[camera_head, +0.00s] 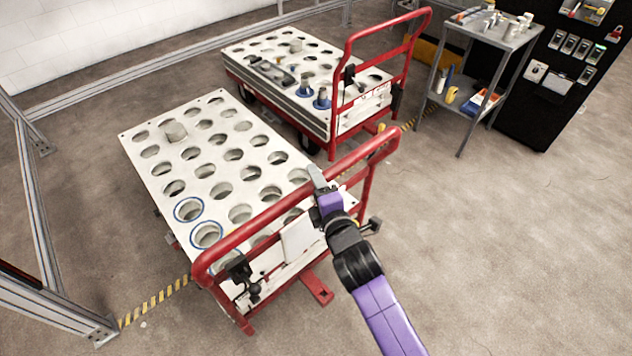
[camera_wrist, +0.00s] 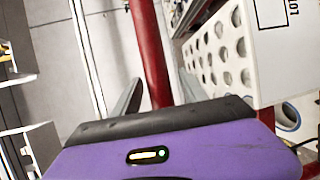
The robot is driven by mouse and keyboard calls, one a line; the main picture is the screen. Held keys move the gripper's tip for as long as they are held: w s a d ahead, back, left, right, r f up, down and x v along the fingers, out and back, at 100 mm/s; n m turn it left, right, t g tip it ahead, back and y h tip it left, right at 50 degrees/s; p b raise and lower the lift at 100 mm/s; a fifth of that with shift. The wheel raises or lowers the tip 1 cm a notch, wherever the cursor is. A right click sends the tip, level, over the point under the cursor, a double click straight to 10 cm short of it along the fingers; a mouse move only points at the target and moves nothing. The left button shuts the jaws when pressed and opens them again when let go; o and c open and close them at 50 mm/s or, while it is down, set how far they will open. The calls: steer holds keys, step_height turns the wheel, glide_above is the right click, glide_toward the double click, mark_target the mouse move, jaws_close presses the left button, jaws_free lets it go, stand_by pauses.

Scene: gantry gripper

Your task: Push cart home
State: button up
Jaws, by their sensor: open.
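My gripper (camera_head: 318,178) is at the right part of the handle's upper bar. In the wrist view, the open fingers of my gripper (camera_wrist: 160,80) lie on either side of the red handle bar (camera_wrist: 148,40). I cannot tell whether they touch it. The holed plate (camera_wrist: 215,50) shows to the right of the bar there.
A second red cart (camera_head: 405,55) with parts on its top stands behind. A grey shelf trolley (camera_head: 462,85) and a black panel (camera_head: 560,60) are at the back right. Yellow-black floor tape (camera_head: 155,300) runs under the near cart. A metal frame (camera_head: 40,225) stands left. The right floor is clear.

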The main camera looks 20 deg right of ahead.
steer(key=shift+c, duration=0.2)
jaws_close()
stand_by(1.2)
